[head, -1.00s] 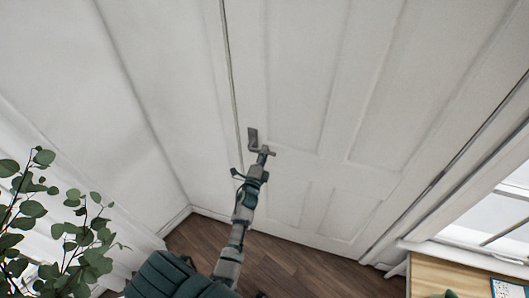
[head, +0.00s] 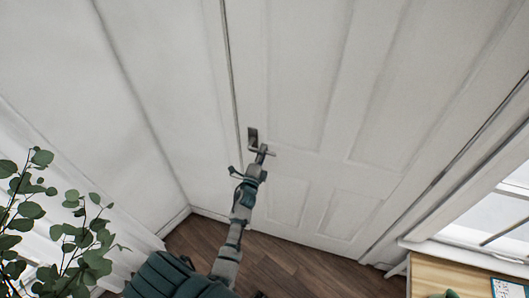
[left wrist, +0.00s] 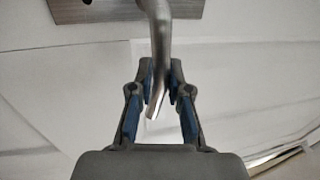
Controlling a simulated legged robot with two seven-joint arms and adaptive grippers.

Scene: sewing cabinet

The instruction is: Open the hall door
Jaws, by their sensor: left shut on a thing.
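The white panelled hall door (head: 300,100) fills the middle of the head view and looks shut in its frame. Its metal handle (head: 253,137) is a plate with a lever near the door's left edge. In the left wrist view the metal lever (left wrist: 158,50) comes down from its plate (left wrist: 100,9). My left gripper (head: 262,152) is at the handle. In the left wrist view its blue-padded fingers (left wrist: 160,85) are closed around the lever, one on each side. The lever's tip shows between the fingers. My right gripper is not in view.
A leafy plant (head: 85,235) stands at the lower left. A wooden surface (head: 450,275) with a card on it is at the lower right, below a window (head: 490,220). Bare wooden floor (head: 290,265) lies before the door.

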